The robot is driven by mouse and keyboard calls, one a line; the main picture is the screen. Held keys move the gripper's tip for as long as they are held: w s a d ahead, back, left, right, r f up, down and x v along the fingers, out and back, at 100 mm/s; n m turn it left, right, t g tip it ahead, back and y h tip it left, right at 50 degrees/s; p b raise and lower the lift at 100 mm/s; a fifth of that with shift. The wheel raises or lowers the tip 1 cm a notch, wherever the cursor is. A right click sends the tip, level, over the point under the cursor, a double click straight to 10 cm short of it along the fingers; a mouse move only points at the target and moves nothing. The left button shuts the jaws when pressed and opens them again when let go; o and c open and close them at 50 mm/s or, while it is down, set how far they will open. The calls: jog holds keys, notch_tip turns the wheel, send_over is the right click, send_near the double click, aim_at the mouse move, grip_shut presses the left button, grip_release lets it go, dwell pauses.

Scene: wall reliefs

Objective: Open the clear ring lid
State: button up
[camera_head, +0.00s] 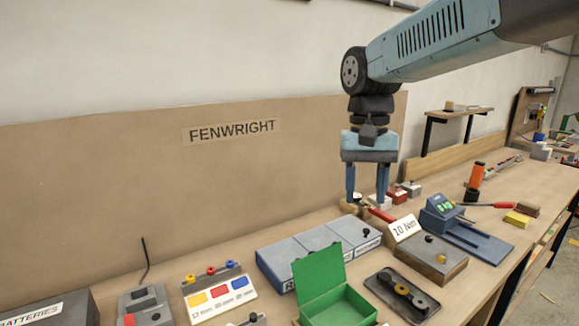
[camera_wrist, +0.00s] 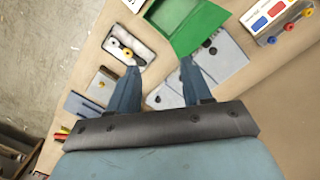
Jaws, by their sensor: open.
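A long grey box (camera_head: 325,235) with several flat lids side by side stands on the bench behind the green box. Its lids look shut, and a black knob (camera_head: 365,232) shows on the rightmost one. The front labels are too small or too covered to read, so I cannot tell which lid is the clear ring lid. My gripper (camera_head: 366,201) points down, open and empty, above and behind the right end of the grey box. In the wrist view, the open fingers (camera_wrist: 158,68) frame bare bench, and part of the grey box (camera_wrist: 220,60) shows beside the right finger.
A green box (camera_head: 338,306) with its lid raised hides part of the grey box's front. A "10 Nm" card (camera_head: 404,228), a black tray (camera_head: 402,293) and a blue device (camera_head: 442,207) stand to the right. A tan panel marked FENWRIGHT (camera_head: 150,180) rises behind the bench.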

jog(key=s+d+f+n+t, duration=0.1)
jog(key=s+d+f+t, duration=0.1)
jog(key=s+d+t, duration=0.45)
jog(key=m+g, duration=0.6)
jog(key=m, duration=0.1)
send_over(299, 254)
jog(key=s, duration=0.6)
notch_tip(299, 254, down, 8)
jog(key=f, duration=1.2)
jog(key=shift+w+a+f, duration=0.1)
jog(key=shift+w+f, duration=0.15)
jog(key=shift+f, duration=0.15)
jog(key=shift+c, duration=0.5)
grip_shut()
